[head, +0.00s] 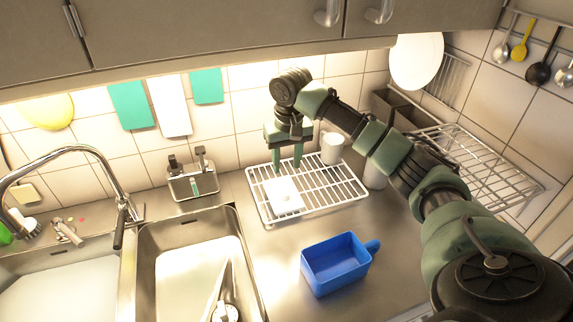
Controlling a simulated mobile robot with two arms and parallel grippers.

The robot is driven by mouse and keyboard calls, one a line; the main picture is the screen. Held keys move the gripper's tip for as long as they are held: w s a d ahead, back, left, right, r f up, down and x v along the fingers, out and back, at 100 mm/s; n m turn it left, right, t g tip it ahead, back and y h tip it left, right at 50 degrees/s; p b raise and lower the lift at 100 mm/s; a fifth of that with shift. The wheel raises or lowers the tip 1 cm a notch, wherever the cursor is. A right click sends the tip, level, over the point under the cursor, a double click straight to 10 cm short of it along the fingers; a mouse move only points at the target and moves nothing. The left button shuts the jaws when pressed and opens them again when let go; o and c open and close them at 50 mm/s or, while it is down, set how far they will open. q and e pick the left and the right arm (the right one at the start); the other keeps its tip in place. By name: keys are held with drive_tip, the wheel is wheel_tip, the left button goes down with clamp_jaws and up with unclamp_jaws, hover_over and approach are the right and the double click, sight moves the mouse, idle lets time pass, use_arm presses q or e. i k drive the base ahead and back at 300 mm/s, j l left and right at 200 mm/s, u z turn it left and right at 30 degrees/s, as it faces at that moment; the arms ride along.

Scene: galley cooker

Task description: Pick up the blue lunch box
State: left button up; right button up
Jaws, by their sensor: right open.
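The blue lunch box (336,264) stands open-topped on the steel counter, right of the sink. It has a blue handle or tab on its right side. My right gripper (287,164) is open and points down over the white wire rack, behind and to the left of the lunch box and apart from it. Its fingertips are above or close to a white block-like item (283,196) on the rack; I cannot tell whether they touch. My left gripper is not in view.
The wire rack (330,190) holds a white cup (332,148) at its back. A double sink with a tap (100,170) lies left, with a caddy (193,180) behind it. A second rack (480,165) stands right. Cabinets overhang above. Counter around the lunch box is clear.

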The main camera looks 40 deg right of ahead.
sight(331, 265)
drive_tip(key=k, duration=2)
